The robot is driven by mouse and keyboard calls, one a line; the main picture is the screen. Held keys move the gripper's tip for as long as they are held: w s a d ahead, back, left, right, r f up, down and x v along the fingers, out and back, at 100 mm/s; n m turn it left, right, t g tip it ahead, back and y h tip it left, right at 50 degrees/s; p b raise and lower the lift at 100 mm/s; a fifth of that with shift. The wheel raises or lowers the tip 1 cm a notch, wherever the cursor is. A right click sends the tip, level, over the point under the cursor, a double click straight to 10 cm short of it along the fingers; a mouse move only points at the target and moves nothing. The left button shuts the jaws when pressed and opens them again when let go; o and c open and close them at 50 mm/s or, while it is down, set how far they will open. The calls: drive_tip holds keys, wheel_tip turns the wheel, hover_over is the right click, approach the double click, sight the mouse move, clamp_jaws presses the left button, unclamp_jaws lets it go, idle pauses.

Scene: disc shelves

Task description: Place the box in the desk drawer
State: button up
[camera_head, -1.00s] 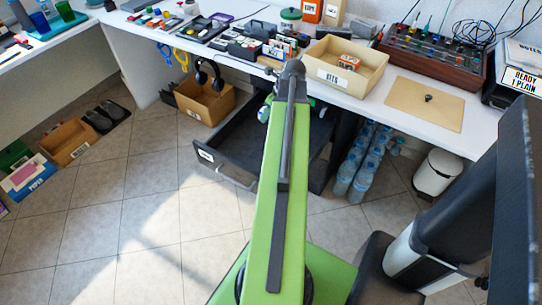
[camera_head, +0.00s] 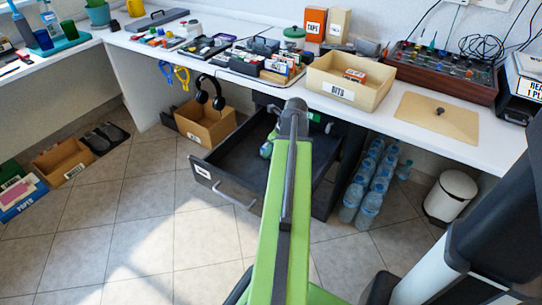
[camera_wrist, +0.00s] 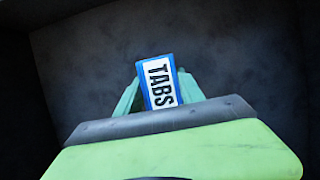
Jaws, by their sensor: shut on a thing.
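The box is small, blue and white, and reads TABS (camera_wrist: 160,82) in the wrist view. My gripper (camera_wrist: 157,76) is shut on it, with a teal finger on each side. The box looks tilted a little, and dark surfaces surround it. In the head view the black desk drawer (camera_head: 207,168) stands pulled open under the desk. My arm reaches over it, and part of my gripper (camera_head: 267,147) shows beside the arm above the drawer. The box is hidden there. I cannot tell whether it touches the drawer floor.
The desk (camera_head: 390,118) above holds a bits tray (camera_head: 333,91), a mixer-like panel (camera_head: 440,68) and other clutter. A cardboard box with headphones (camera_head: 205,128) is left of the drawer. Water bottles (camera_head: 370,205) and a white bin (camera_head: 450,195) are right. Floor in front is partly clear.

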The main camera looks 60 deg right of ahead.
drive_tip(key=shift+r, duration=0.1)
drive_tip(key=o, duration=1.4)
drive_tip(key=shift+r+p, duration=0.35)
drive_tip(key=shift+p, duration=0.15)
drive_tip(key=p+v, duration=1)
drive_tip(key=v, duration=0.1)
drive_tip(key=shift+s+r, duration=0.15)
drive_tip(key=shift+r, duration=0.05)
